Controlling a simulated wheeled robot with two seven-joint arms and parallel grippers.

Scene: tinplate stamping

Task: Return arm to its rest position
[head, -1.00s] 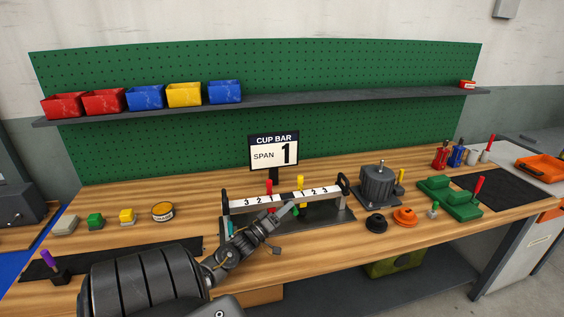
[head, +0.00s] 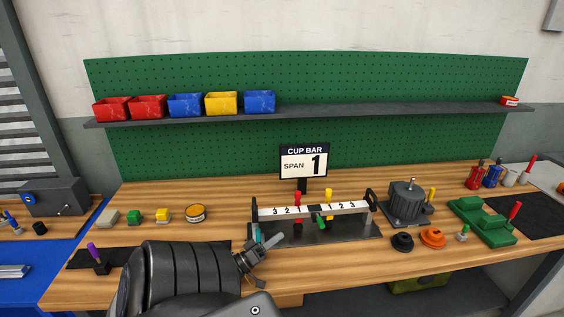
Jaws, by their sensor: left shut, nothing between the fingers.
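My left gripper (head: 276,242) is shut and empty, in front of the lower left part of the cup bar stand. Its dark arm comes in from the bottom left. The white numbered bar (head: 290,212) lies across the stand's two end posts, with red, yellow and green pegs at it. The stand's dark base (head: 350,231) rests on the wooden bench. A "CUP BAR SPAN 1" sign (head: 304,162) stands behind it. My right gripper does not show.
Left on the bench (head: 200,235) are small blocks, a yellow round tin (head: 196,212) and a purple-handled tool (head: 95,254). To the right are a grey motor-like unit (head: 406,202), black and orange knobs (head: 432,237) and a green fixture (head: 481,220). Coloured bins (head: 222,103) line the shelf.

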